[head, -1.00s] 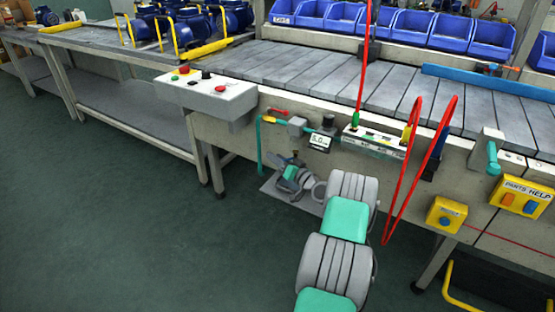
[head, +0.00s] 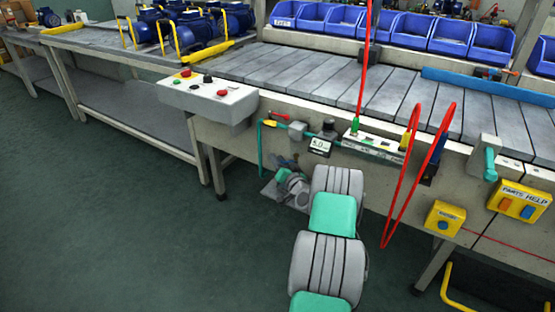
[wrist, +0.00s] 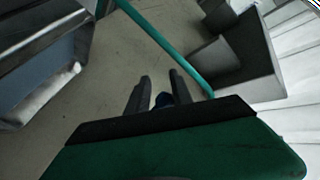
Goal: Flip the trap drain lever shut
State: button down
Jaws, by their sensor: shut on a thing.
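My gripper (wrist: 161,88) is under the front of the bench, low beside the bench's front panel. In the wrist view its two dark fingers are close together, with a small dark blue piece (wrist: 163,99) between them. It looks like the trap drain lever; most of it is hidden by the fingers and the gripper body. In the head view my gripper (head: 282,163) is small and partly hidden behind my arm, so the lever's angle cannot be told. A teal pipe (wrist: 160,42) runs diagonally past the fingertips.
A red-handled valve (head: 278,116), a small display unit (head: 319,146) and a teal pipe (head: 260,150) sit on the bench front above my gripper. A red hose (head: 398,205) loops down at the right. A control box (head: 207,98) juts out left. The floor at left is clear.

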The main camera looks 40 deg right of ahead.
jog(key=shift+d+r, duration=0.35)
jog(key=shift+r, duration=0.15)
jog(key=c, duration=1.1)
grip_release()
jog(key=shift+d+h, duration=0.1)
jog(key=shift+h, duration=0.2)
jog(key=shift+f, duration=0.1)
jog(key=shift+s+a+f, duration=0.1)
jog(key=shift+s+a, duration=0.1)
jog(key=shift+s, duration=0.15)
jog(key=p+v, duration=0.1)
jog(key=v, duration=0.6)
jog(key=shift+s, duration=0.1)
